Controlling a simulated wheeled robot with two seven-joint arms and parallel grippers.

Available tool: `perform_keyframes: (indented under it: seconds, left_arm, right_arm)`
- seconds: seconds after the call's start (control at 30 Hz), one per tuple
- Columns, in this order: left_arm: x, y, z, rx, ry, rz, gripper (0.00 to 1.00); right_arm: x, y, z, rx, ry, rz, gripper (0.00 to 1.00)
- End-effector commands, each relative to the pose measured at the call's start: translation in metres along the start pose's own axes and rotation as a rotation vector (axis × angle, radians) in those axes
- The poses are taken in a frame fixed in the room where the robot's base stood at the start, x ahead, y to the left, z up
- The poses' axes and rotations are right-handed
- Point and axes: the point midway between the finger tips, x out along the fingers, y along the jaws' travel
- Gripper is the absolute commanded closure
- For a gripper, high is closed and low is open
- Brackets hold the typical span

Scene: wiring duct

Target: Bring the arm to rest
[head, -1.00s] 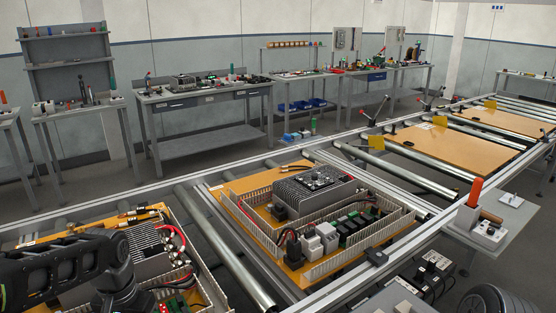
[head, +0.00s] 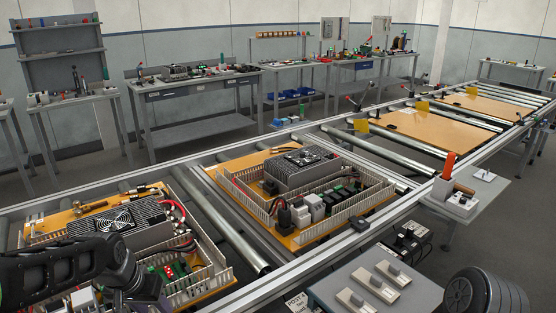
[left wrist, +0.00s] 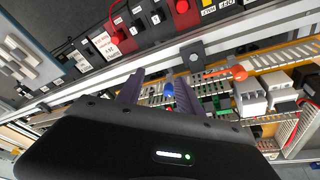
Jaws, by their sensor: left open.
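My left arm (head: 60,271) comes in at the lower left of the head view, in front of the nearest wiring panel (head: 36,231). Its gripper is not clearly visible there. In the left wrist view my left gripper (left wrist: 157,86) shows two dark fingers standing apart, with nothing held between them. A blue round part (left wrist: 168,90) shows in the gap between the fingers; I cannot tell how far beyond them it lies. My right gripper is in neither view.
A second wired panel (head: 210,169) lies on the roller conveyor, whose metal rail (head: 318,252) runs diagonally across. A grey table (head: 330,292) with small blocks stands in front. A side shelf (head: 490,185) holds a grey box (head: 455,203). Empty orange boards (head: 432,128) lie farther back.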

Motion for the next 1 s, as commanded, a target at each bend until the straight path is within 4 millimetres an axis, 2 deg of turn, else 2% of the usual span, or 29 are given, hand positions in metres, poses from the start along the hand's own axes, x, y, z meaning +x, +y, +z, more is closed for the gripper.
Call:
perform_keyframes:
  seconds: [0.13,0.27,0.37,0.4,0.47,0.53,0.6,0.7,0.8,0.9,1.0]
  left_arm:
    - [0.037,0.028,-0.007,-0.006,0.073,0.057,0.57]
    - [0.087,0.063,0.002,-0.032,0.12,0.124,0.57]
    - [0.142,0.1,0.034,-0.076,0.127,0.183,0.57]
    - [0.164,0.114,0.054,-0.1,0.119,0.202,0.57]
    - [0.192,0.133,0.09,-0.134,0.092,0.223,0.57]
    - [0.217,0.151,0.136,-0.168,0.044,0.238,0.57]
    - [0.233,0.165,0.181,-0.191,-0.019,0.246,0.57]
    - [0.243,0.181,0.234,-0.201,-0.121,0.258,0.57]
    - [0.247,0.191,0.269,-0.199,-0.197,0.269,0.57]
    - [0.25,0.195,0.286,-0.198,-0.235,0.274,0.57]
    - [0.251,0.196,0.29,-0.2,-0.243,0.275,0.57]
  right_arm:
    - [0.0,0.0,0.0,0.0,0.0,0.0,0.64]
    - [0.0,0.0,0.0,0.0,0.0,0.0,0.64]
    - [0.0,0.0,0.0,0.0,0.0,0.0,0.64]
    - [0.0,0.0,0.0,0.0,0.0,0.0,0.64]
    - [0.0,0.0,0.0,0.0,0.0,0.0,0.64]
    - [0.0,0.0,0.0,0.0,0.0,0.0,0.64]
    - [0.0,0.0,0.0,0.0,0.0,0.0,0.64]
    - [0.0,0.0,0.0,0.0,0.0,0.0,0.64]
    - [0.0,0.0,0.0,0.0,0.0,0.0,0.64]
    - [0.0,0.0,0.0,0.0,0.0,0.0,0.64]
    - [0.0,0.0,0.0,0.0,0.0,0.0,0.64]
